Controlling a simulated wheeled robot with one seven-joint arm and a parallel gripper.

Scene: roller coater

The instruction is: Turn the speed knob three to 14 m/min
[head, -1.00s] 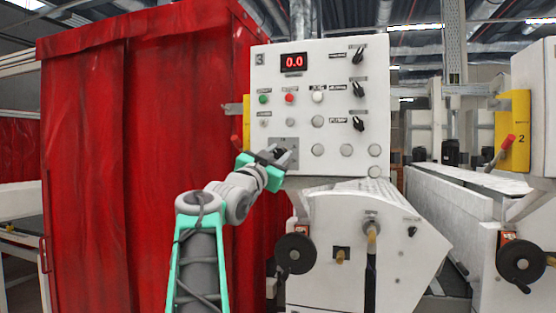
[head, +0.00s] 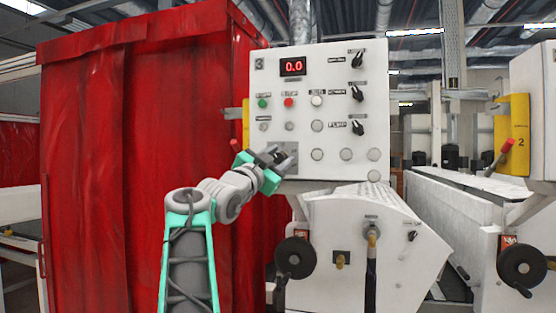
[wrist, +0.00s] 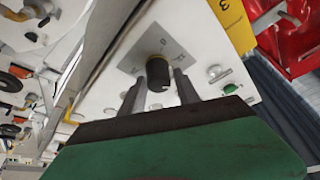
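The black speed knob (wrist: 158,72) sits on a grey square plate on panel three, in the middle of the wrist view. In the head view its plate (head: 287,149) shows at the panel's lower left, and my gripper hides the knob there. My gripper (head: 280,158) is at this plate. In the wrist view its two dark fingers are open, one on each side of the knob, with gaps showing; whether their tips reach beside it or stop in front is unclear. The red display (head: 292,66) reads 0.0. The plate's scale marks are too small to read.
A red curtain (head: 140,160) stands left. A sloped white housing (head: 372,240) with a black handwheel (head: 295,257) lies below.

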